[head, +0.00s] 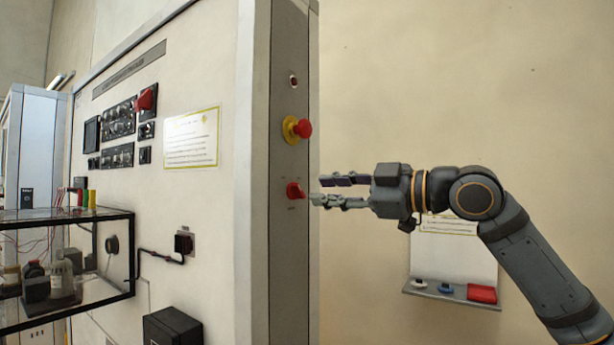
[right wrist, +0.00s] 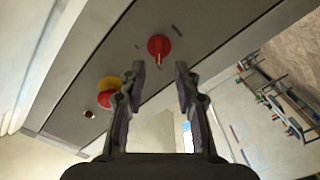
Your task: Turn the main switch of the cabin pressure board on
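The cabin pressure board is a tall pale cabinet with a narrow grey side panel (head: 291,250). A red rotary switch (head: 294,190) sits low on that side panel; in the right wrist view the red switch (right wrist: 159,46) shows just beyond and between the fingertips. My right gripper (head: 318,190) points left at the switch, at about its height. Its fingers are apart with nothing between them, and it looks close to the switch without gripping it. It also shows in the right wrist view (right wrist: 161,75). My left gripper is not in view.
Above the switch is a red mushroom button on a yellow base (head: 297,129), also seen in the right wrist view (right wrist: 106,93). A small red indicator (head: 293,81) is higher up. A glass-sided shelf (head: 100,216) stands left. A wall ledge (head: 450,294) is behind my right arm.

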